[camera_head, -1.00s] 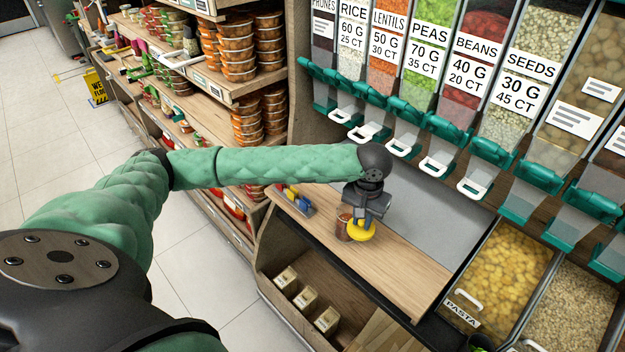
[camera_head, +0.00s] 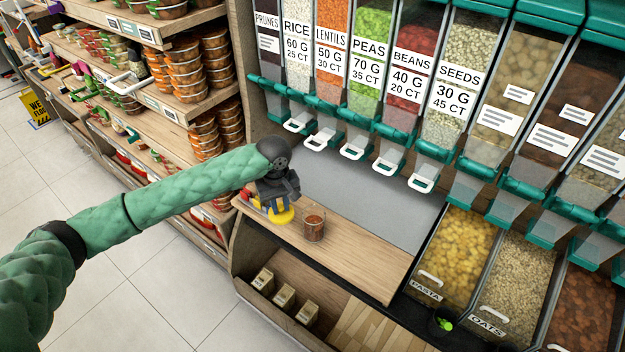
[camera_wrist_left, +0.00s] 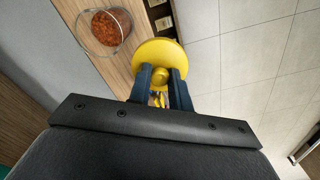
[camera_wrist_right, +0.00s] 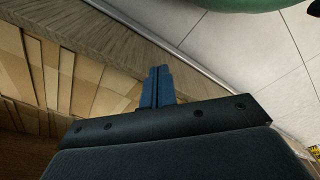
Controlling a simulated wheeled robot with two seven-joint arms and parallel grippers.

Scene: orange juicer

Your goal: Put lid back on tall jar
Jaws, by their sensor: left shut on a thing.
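The tall jar (camera_head: 314,229) is a clear container with orange-red contents, standing upright and open on the wooden counter. It also shows in the left wrist view (camera_wrist_left: 108,30), left of my gripper. My left gripper (camera_wrist_left: 160,90) is shut on the knob of the round yellow lid (camera_wrist_left: 158,55). In the head view the lid (camera_head: 284,215) hangs to the left of the jar, apart from it, near the counter's left end. My right gripper (camera_wrist_right: 157,88) shows only in its wrist view, fingers together and empty, beside a wooden edge.
Dispensers with green fittings and white handles (camera_head: 353,151) hang above the grey counter panel (camera_head: 360,190). Small boxes (camera_head: 284,296) sit on the shelf below. Open bins of pasta (camera_head: 455,255) and oats are at the right. The wooden counter (camera_head: 360,262) right of the jar is clear.

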